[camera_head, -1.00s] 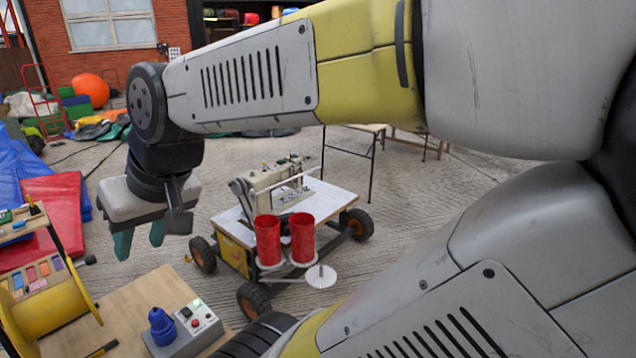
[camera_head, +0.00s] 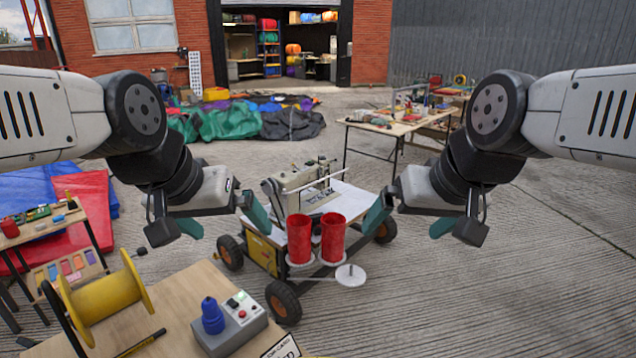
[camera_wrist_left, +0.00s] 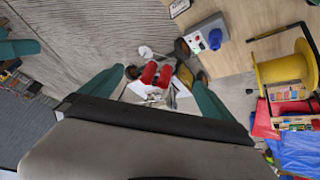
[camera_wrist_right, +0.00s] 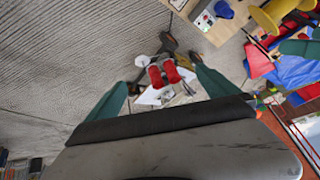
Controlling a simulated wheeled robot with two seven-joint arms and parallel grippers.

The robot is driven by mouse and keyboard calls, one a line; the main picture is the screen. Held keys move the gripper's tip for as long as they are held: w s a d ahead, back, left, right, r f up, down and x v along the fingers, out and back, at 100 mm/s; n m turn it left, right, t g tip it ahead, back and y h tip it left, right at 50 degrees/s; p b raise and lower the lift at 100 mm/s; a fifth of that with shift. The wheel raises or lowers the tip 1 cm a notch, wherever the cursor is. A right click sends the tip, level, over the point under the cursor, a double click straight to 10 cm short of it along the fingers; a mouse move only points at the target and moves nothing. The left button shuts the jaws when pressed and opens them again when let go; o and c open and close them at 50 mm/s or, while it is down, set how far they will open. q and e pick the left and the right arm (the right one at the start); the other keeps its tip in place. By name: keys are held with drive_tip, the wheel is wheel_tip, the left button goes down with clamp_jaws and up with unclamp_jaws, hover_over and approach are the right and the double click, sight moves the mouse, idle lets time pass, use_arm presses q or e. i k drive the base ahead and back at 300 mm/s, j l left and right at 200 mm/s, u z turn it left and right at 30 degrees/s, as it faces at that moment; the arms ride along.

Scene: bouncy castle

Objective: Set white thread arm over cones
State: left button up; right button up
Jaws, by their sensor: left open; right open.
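Two red thread cones, left (camera_head: 299,240) and right (camera_head: 333,238), stand upright side by side on white round holders at the near end of a wheeled cart. A white rod, seemingly the thread arm (camera_head: 308,181), lies across the front of the sewing machine (camera_head: 318,194), behind and above the cones. The cones also show in the left wrist view (camera_wrist_left: 156,75) and right wrist view (camera_wrist_right: 164,74). My left gripper (camera_head: 222,221) is open and empty, left of the cones. My right gripper (camera_head: 411,221) is open and empty, right of the cones. Neither touches them.
A white disc (camera_head: 350,275) sticks out at the cart's near right. A wooden bench (camera_head: 185,300) with a yellow spool (camera_head: 106,296) and a control box (camera_head: 232,325) is at the near left. Concrete floor (camera_head: 480,290) is clear on the right.

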sight(285, 196)
drive_tip(key=l+z, duration=0.2)
drive_tip(key=z, duration=0.2)
drive_tip(key=l+z, duration=0.25)
drive_tip(key=z, duration=0.2)
drive_tip(key=i+l, duration=1.25)
drive_tip(key=i+j+u, duration=0.1)
drive_tip(key=i+u, duration=0.25)
drive_tip(key=i, duration=0.3)
drive_tip(key=i+l+u, duration=0.1)
drive_tip(key=i+u, duration=0.25)
drive_tip(key=i, duration=0.25)
drive_tip(key=i+l+u, duration=0.25)
drive_tip(key=i+u, duration=0.15)
drive_tip(key=i, duration=0.25)
drive_tip(key=i+u, duration=0.85)
drive_tip(key=i+l+u, duration=0.2)
drive_tip(key=i+u, duration=0.25)
drive_tip(key=k, duration=0.05)
